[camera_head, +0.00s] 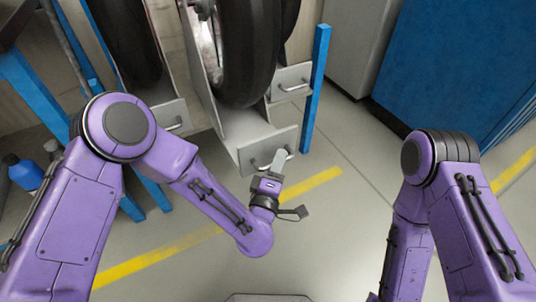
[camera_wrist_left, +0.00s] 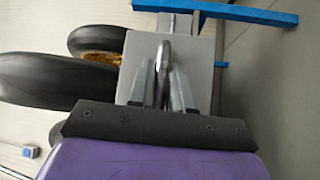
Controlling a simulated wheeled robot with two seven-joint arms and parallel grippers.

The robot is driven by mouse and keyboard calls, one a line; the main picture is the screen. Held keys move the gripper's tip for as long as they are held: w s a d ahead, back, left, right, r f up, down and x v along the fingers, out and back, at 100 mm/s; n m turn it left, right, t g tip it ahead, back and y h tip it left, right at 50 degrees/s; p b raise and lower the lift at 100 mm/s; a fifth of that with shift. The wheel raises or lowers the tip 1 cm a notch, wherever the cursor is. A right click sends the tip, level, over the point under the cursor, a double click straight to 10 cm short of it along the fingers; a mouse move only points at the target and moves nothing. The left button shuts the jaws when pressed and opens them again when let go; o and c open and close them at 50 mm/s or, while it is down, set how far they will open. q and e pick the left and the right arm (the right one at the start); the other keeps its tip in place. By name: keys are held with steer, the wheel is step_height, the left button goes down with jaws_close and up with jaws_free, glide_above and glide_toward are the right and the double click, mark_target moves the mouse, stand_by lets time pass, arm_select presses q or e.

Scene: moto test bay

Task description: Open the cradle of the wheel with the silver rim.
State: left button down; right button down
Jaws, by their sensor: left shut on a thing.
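The wheel with the silver rim (camera_head: 217,38) stands upright in the middle grey cradle (camera_head: 236,122), its black tyre filling much of the upper centre. The cradle's front panel (camera_head: 246,156) stands out further than the panels to either side. My left gripper (camera_head: 279,162) is at this panel, shut on its metal handle. The left wrist view shows the handle (camera_wrist_left: 162,65) between the two fingers (camera_wrist_left: 162,90), with the grey panel behind. My right arm shows at the right of the head view, but its gripper is out of frame.
Neighbouring cradles show at left (camera_head: 172,118) and right (camera_head: 291,80), with black tyres above. A blue rack post (camera_head: 317,85) stands just right of the cradle. A blue cabinet (camera_head: 450,60) is at the far right. The floor in front is clear, with a yellow line (camera_head: 315,187).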

arm_select(q)
steer(key=shift+s+d, duration=0.25)
steer(key=shift+s, duration=0.25)
steer(key=c, duration=1.2)
jaws_free()
steer(key=shift+o, duration=0.2)
steer(key=p+v, duration=0.1)
steer(key=v, duration=0.9)
steer(key=shift+s, duration=0.25)
steer(key=shift+f, duration=0.1)
